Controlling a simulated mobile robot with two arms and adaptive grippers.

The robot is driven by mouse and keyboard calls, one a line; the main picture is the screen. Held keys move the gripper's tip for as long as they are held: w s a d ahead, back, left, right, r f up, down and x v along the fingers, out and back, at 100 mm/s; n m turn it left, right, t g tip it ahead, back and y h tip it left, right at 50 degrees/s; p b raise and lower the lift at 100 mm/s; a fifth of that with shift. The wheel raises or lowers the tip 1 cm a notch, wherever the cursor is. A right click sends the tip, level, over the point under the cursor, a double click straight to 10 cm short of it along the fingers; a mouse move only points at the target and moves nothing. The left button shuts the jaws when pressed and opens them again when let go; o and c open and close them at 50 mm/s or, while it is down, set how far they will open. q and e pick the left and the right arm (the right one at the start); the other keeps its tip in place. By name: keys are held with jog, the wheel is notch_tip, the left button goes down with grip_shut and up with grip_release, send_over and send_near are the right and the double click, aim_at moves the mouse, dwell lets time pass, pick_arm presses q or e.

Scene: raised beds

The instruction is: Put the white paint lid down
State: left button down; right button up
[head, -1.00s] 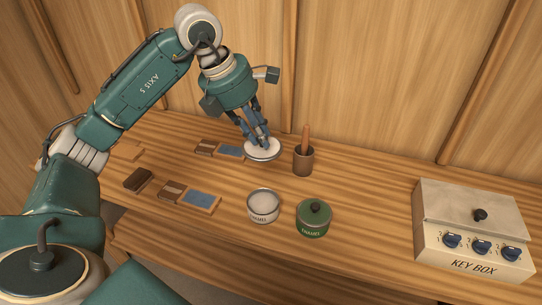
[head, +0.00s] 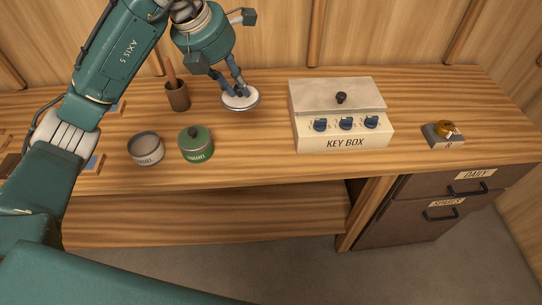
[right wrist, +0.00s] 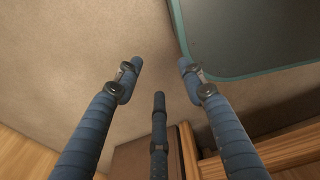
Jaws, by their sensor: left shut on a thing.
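The white paint lid (head: 241,99) is a round disc with a knob, held in my left gripper (head: 238,86). The gripper's fingers are shut on it from above. The lid is at or just over the table, right of the brush pot and left of the key box; I cannot tell whether it touches the wood. A pale enamel can (head: 146,151) without a lid stands at the left. Beside it is a green enamel can (head: 196,146) with its green lid on. My right gripper (right wrist: 160,78) shows in the right wrist view with fingers apart and nothing between them.
A brush pot (head: 178,97) stands behind the cans. The key box (head: 345,142) has a lidded top and several blue knobs. A grey block with an amber knob (head: 443,132) is farther right. The table (head: 255,155) is clear between green can and key box. Drawers (head: 440,212) are below.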

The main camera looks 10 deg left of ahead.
aim_at(244, 99)
pick_arm(q)
jog(key=shift+w+d+f, duration=0.1)
jog(key=shift+d+f, duration=0.45)
jog(key=shift+d, duration=0.3)
notch_tip(244, 99, down, 4)
jog(key=shift+r+p, duration=0.15)
jog(key=shift+p, duration=0.4)
notch_tip(244, 99, down, 11)
jog(key=shift+r+p, duration=0.1)
jog(key=shift+p, duration=1)
jog(key=shift+f, duration=0.25)
notch_tip(244, 99, down, 4)
jog(key=shift+f+p, duration=0.1)
jog(key=shift+p, duration=0.4)
pick_arm(e)
jog(key=r, duration=0.2)
jog(key=a+r, duration=0.1)
jog(key=r, duration=0.1)
jog(key=shift+a+r, duration=0.1)
jog(key=shift+a, duration=0.1)
